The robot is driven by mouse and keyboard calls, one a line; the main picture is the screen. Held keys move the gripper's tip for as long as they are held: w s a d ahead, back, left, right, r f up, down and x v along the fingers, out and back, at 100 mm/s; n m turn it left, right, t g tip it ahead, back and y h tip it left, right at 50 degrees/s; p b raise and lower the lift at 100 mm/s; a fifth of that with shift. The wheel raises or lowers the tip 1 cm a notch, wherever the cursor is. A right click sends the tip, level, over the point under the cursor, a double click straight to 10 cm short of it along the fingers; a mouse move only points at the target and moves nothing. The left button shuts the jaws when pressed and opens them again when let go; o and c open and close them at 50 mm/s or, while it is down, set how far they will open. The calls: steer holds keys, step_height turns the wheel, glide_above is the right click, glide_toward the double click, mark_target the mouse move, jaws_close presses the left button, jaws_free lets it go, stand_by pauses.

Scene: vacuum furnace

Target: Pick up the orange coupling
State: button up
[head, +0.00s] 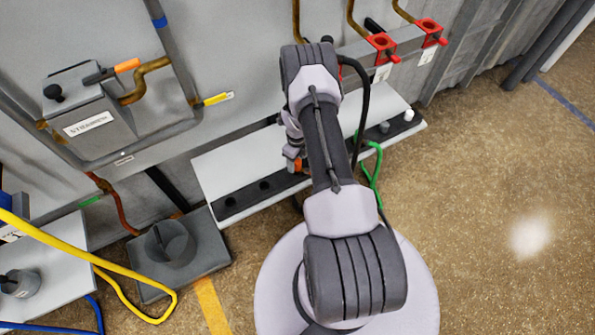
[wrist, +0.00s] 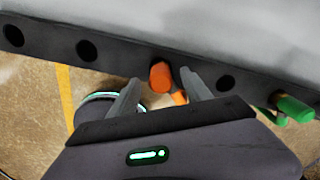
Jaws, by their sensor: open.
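The orange coupling (wrist: 161,76) sits at the dark strip with round holes, in the middle of the wrist view. A further orange part extends down and right from it. My gripper (wrist: 160,80) is open, with one finger on each side of the coupling. I cannot tell whether either finger touches it. In the head view a small orange patch of the coupling (head: 298,166) shows at the strip, mostly hidden by my arm.
The holed strip (head: 235,203) runs along the front of a pale shelf (head: 225,160). A green coupling (wrist: 293,108) is to the right, with a green hose (head: 376,165). A yellow hose (head: 75,253) loops at left. Floor at right is clear.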

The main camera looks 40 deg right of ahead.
step_height(320, 180, down, 2)
steer(key=shift+r, duration=0.1)
steer(key=shift+d, duration=0.1)
jaws_close()
